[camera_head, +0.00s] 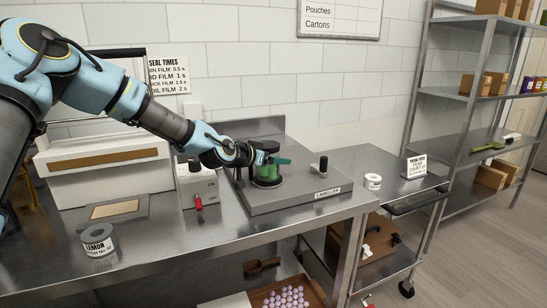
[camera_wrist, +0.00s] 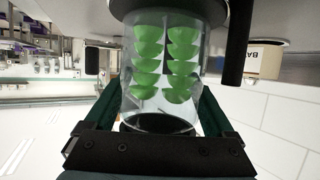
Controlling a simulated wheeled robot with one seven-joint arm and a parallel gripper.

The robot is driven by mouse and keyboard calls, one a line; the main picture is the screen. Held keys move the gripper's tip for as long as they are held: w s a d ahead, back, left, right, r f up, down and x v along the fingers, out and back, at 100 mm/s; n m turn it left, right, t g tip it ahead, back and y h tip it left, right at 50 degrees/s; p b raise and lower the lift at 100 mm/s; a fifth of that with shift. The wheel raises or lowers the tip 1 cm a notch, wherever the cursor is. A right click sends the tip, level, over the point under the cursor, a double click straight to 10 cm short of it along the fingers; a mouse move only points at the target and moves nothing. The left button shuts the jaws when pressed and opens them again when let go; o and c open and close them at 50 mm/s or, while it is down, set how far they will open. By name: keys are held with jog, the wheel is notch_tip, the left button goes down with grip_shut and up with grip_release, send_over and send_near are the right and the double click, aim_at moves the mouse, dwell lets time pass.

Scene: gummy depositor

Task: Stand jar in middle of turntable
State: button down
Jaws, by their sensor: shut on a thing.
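My gripper (camera_head: 264,158) reaches over the grey labeller (camera_head: 300,195), its teal fingers closed around a clear jar with green gummies (camera_head: 268,171). In the wrist view, the jar (camera_wrist: 166,65) sits between the fingers of my gripper (camera_wrist: 155,122), with green dome-shaped pieces stacked in columns inside. The jar looks upright in the head view. A dark round turntable (camera_head: 266,183) lies just under it. In the wrist view, the jar's far end meets or nearly meets a dark disc (camera_wrist: 168,10). Whether the jar touches the turntable, and its exact centring, I cannot tell.
A knobbed post (camera_head: 322,166) rises from the labeller right of the jar. A switch box (camera_head: 198,186) stands to the left. A lemon tin (camera_head: 98,241) sits at the front left. A white roll (camera_head: 373,181) and a small sign (camera_head: 416,167) are right. Bare steel counter lies in front.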

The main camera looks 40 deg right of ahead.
jog(key=shift+f, duration=0.2)
grip_release()
jog(key=shift+r, duration=0.1)
jog(key=shift+r, duration=0.2)
jog(key=b+v, duration=0.2)
jog(key=v, duration=1)
jog(key=shift+b, duration=0.35)
jog(key=shift+f, duration=0.1)
